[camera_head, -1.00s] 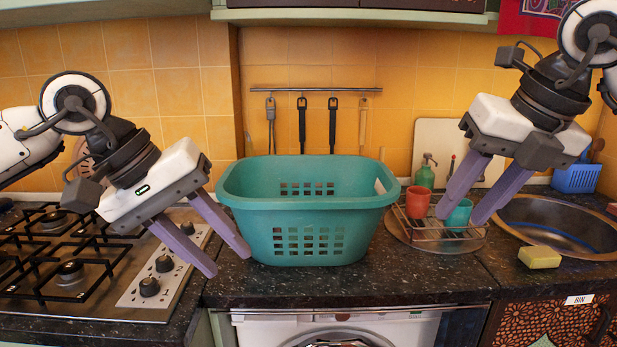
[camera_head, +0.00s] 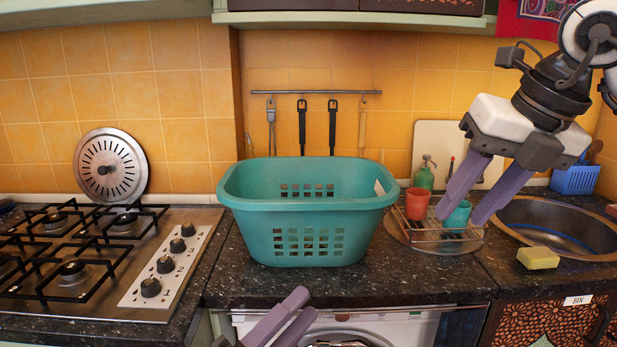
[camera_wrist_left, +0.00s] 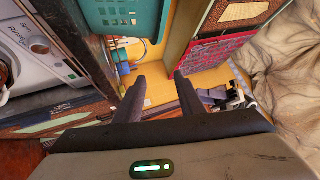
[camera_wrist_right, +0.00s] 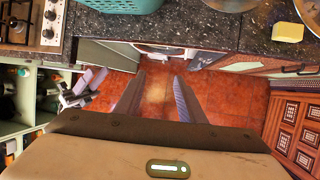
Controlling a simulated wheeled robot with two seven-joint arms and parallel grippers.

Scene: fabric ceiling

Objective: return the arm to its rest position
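My left gripper (camera_head: 283,318) is low at the bottom edge of the head view, in front of the washing machine and below the counter. Only its two fingers show there. In the left wrist view its fingers (camera_wrist_left: 158,90) are apart with nothing between them. My right gripper (camera_head: 470,195) is raised at the right of the head view, in front of the dish rack and sink. Its fingers (camera_wrist_right: 160,95) are apart and empty in the right wrist view.
A teal basket (camera_head: 305,220) stands on the counter's middle. A dish rack (camera_head: 425,232) with a red cup (camera_head: 417,203) and a teal cup (camera_head: 459,215) is right of it. A gas hob (camera_head: 185,215) is left; a sponge (camera_head: 538,257) lies near the sink (camera_head: 560,230).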

